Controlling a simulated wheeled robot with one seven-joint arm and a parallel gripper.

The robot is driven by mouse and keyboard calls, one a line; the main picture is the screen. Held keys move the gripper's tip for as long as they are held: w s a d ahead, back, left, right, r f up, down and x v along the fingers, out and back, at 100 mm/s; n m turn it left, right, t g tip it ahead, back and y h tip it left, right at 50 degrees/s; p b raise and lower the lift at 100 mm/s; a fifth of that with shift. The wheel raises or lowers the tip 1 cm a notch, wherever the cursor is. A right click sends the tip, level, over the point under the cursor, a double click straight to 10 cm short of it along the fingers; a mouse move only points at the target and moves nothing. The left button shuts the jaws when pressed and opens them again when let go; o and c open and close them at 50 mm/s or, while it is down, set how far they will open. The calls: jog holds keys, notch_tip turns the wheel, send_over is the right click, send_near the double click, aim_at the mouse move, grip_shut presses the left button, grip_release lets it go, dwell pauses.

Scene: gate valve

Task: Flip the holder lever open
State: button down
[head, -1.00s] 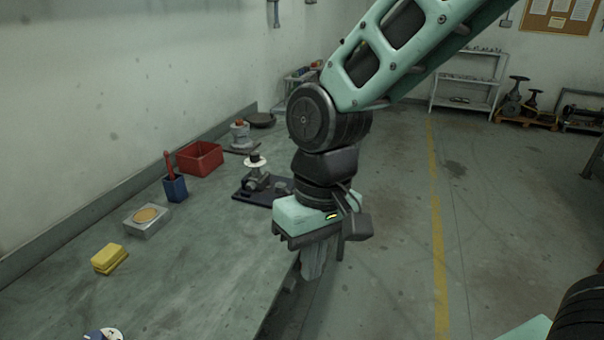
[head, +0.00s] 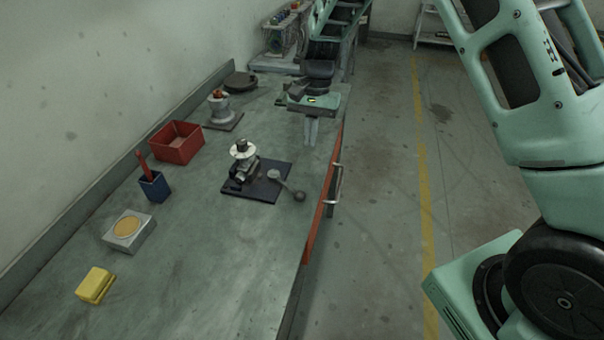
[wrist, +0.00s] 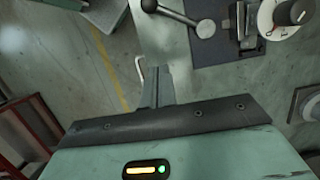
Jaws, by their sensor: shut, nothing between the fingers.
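The holder is a dark base plate (head: 238,193) on the workbench, carrying a small metal valve with a white disc (head: 243,151) on top. Its lever (head: 285,184) is a metal bar with a round ball end, sticking out right of the valve toward the bench's front edge. In the wrist view the lever (wrist: 178,15) and its ball end show at the top, apart from my fingers. My gripper (head: 311,140) is shut and empty, pointing down beyond the lever near the bench edge. It also shows in the wrist view (wrist: 157,72).
A red bin (head: 178,143), a blue cup (head: 155,187), a grey block with a tan disc (head: 128,230) and a yellow sponge-like block (head: 95,285) line the wall side. Another valve (head: 219,107) stands behind. An orange-edged drawer (head: 320,212) with a handle juts at the bench front.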

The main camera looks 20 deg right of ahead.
aim_at(286, 184)
jog(key=p+x, duration=0.2)
jog(key=x, duration=0.7)
jog(key=shift+s+a+f+p, duration=0.15)
jog(key=shift+s+f+p, duration=0.05)
jog(key=shift+p, duration=0.2)
jog(key=shift+s+a+r+p, duration=0.2)
jog(key=shift+s+a+p, duration=0.75)
jog(key=shift+s, duration=0.3)
jog(key=shift+s+a+f, duration=0.1)
jog(key=shift+s+a, duration=0.15)
jog(key=shift+s, duration=0.05)
jog(key=shift+s+a+m, duration=0.15)
jog(key=shift+a+m, duration=0.1)
jog(key=shift+m, duration=0.15)
